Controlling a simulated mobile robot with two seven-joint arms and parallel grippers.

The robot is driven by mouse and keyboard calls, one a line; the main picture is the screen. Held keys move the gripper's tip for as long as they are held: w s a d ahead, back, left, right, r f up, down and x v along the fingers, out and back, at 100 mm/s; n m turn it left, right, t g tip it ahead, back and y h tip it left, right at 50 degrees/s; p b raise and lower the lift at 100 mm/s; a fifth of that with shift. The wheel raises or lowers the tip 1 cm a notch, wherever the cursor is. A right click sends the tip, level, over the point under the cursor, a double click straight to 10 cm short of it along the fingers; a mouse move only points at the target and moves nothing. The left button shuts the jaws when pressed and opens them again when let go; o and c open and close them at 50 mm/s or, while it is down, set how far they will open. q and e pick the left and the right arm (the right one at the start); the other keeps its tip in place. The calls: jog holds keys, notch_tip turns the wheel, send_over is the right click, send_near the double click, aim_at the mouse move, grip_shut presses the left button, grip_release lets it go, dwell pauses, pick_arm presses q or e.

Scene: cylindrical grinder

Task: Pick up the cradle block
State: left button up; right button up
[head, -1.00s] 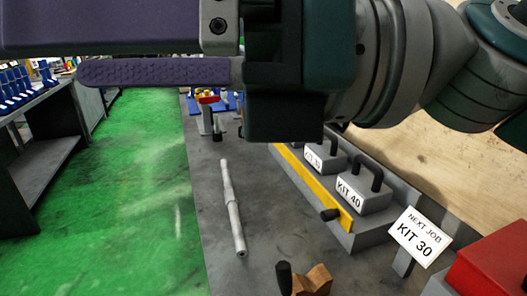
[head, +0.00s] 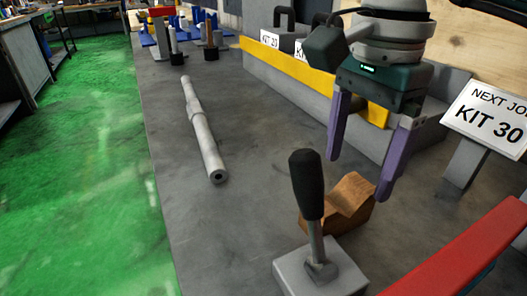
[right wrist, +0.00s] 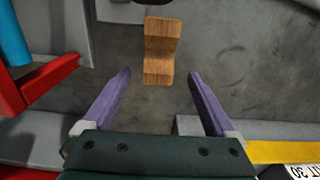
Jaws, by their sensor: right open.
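The cradle block (head: 345,200) is a brown wooden block with a V-shaped notch in its top. It sits on the grey bench, partly hidden behind a black-knobbed lever in the head view. My right gripper (head: 358,178) is open and empty, with its purple fingers pointing down just above and behind the block. In the right wrist view the block (right wrist: 161,50) lies ahead, between the lines of the two open fingers (right wrist: 159,75), apart from both. My left gripper is not in view.
The lever (head: 309,190) on a grey base stands close in front of the block. A grey stepped shaft (head: 203,130) lies to the left. A yellow-edged shelf (head: 310,75), a KIT 30 sign (head: 488,115) and a red part (head: 460,245) bound the right side.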

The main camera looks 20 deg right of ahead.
aim_at(344, 201)
jog(key=f, duration=0.4)
jog(key=a+f, duration=0.1)
jog(key=f, duration=0.1)
jog(key=shift+s+f, duration=0.2)
jog(key=shift+f, duration=0.1)
grip_shut()
dwell(0.4)
